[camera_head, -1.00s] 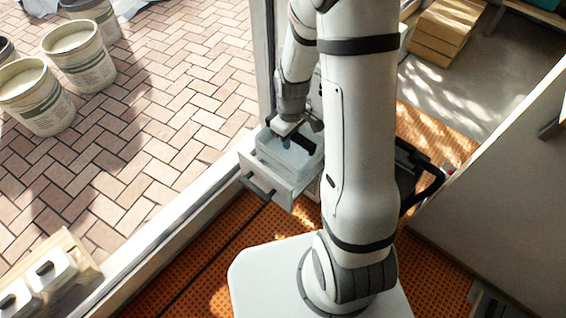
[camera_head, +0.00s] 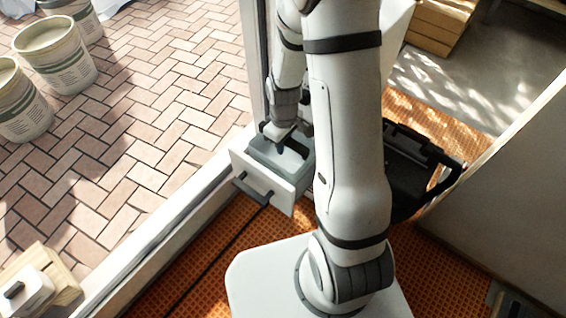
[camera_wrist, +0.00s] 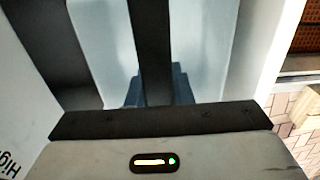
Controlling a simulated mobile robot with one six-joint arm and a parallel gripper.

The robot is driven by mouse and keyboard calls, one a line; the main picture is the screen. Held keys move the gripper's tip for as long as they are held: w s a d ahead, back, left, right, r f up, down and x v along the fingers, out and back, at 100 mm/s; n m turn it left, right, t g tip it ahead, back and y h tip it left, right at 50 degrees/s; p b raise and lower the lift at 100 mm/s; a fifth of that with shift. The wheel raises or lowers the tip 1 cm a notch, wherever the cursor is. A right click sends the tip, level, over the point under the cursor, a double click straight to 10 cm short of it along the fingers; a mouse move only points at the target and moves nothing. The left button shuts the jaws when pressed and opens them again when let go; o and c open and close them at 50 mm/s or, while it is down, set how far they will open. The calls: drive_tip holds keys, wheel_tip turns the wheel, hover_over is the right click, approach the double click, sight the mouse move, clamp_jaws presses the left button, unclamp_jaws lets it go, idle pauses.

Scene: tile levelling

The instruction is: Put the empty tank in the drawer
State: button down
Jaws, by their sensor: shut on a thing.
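The tank (camera_head: 262,154) is a pale grey-blue box, mostly inside the open white drawer (camera_head: 262,184), low between its walls. My gripper (camera_head: 283,147) is above it, pointing down, shut on the tank's dark top bar. In the wrist view, the translucent tank (camera_wrist: 205,45) lies under my gripper (camera_wrist: 152,88), with the black bar running between the fingers. Drawer walls show on both sides. The tank's underside is hidden, so I cannot tell whether it touches the drawer floor.
A white post stands behind the drawer. A black case (camera_head: 412,170) is to the right of my arm on the orange mat (camera_head: 185,285). Buckets (camera_head: 55,55) stand on brick paving at the left. A wooden block with white parts (camera_head: 40,280) is at lower left.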

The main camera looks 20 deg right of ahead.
sight(283, 160)
wheel_tip(283, 160, down, 7)
drive_tip(key=b, duration=0.2)
drive_tip(key=shift+b, duration=0.3)
drive_tip(key=shift+f, duration=0.2)
drive_tip(key=c, duration=1.3)
unclamp_jaws()
